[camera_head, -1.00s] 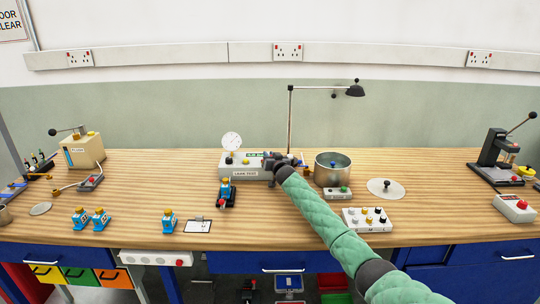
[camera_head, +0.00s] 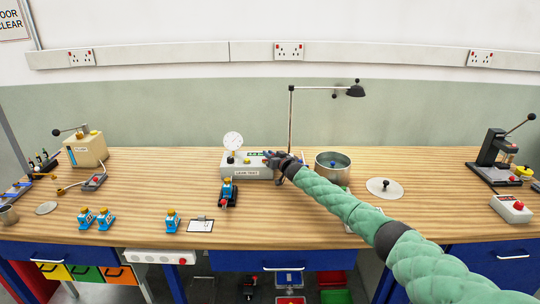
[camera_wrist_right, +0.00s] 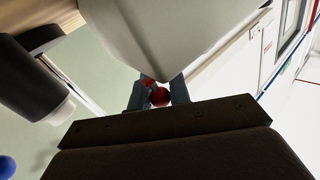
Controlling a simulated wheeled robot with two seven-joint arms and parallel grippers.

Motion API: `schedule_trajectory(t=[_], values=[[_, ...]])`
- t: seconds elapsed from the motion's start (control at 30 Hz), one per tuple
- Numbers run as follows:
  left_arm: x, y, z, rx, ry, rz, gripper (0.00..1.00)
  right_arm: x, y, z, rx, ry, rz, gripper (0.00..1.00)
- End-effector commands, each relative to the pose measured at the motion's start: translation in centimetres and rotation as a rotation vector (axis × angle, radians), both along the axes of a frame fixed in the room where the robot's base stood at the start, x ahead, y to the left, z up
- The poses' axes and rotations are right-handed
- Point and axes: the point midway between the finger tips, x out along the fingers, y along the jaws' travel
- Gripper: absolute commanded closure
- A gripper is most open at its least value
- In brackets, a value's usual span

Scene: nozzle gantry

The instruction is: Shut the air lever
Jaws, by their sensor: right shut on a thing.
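The leak test box (camera_head: 246,171), pale grey with a gauge (camera_head: 232,143) on its left, stands at the middle back of the bench. My right gripper (camera_head: 273,161) is at the right end of this box. In the right wrist view a small red ball knob (camera_wrist_right: 160,97) sits between the two fingers of the right gripper (camera_wrist_right: 159,92), which is shut on it. The knob looks like the end of the air lever; the rest of the lever is hidden. The pale box wall (camera_wrist_right: 165,35) is close by in that view. My left gripper is not in view.
A metal pot (camera_head: 332,165) and a lamp post (camera_head: 291,120) stand close to the right gripper. My right forearm covers the bench in front of the pot. A blue and yellow nozzle in a holder (camera_head: 228,193) stands before the box. A clipboard (camera_head: 200,226) lies at the front.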

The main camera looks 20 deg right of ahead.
Motion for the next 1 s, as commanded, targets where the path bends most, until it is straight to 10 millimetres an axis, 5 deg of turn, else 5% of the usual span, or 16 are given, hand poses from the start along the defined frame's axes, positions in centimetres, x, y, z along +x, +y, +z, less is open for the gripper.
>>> schedule_trajectory(t=[0.27,0.3,0.4,0.77,1.0], values=[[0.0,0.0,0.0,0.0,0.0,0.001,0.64,0.0,0.1,0.1,0.0,-0.001,0.002,1.0],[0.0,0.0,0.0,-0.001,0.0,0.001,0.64,0.0,0.1,0.1,0.0,-0.001,0.002,0.75],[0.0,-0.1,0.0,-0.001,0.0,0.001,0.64,0.0,0.1,0.1,0.0,-0.001,0.001,0.6],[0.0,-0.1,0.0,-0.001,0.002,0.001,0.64,-0.3,-0.1,-0.1,0.0,0.0,0.0,0.6],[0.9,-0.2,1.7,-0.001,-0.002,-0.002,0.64,-2.4,-0.8,-0.2,0.0,0.0,0.002,0.6]])
